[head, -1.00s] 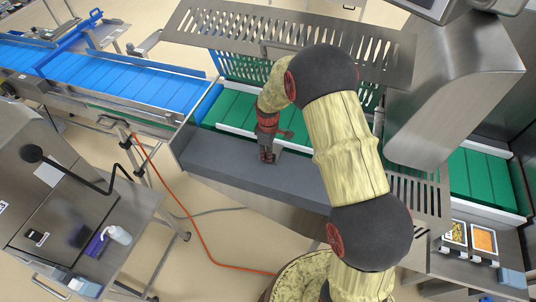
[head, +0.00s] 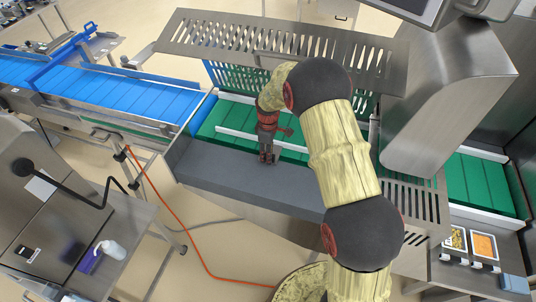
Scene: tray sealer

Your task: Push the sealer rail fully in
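The sealer's green belt (head: 207,121) runs under a raised slotted steel guard. Two long white rails lie along it: a front one (head: 232,138) and a back one (head: 235,102). A wide grey ledge (head: 215,171) lies in front of the belt. My gripper (head: 268,159) points down over the ledge's back edge, close by the front white rail. Its dark fingers are close together and small, so I cannot tell whether they are open or shut, or whether they touch the rail. My wrist and arm hide part of the rails and belt.
The slotted guard (head: 215,33) overhangs behind my wrist. A steel sealer housing (head: 440,95) stands to the right. A blue conveyor (head: 130,100) joins at the left. Filled trays (head: 484,245) sit at lower right. An orange cable (head: 180,222) lies on the floor.

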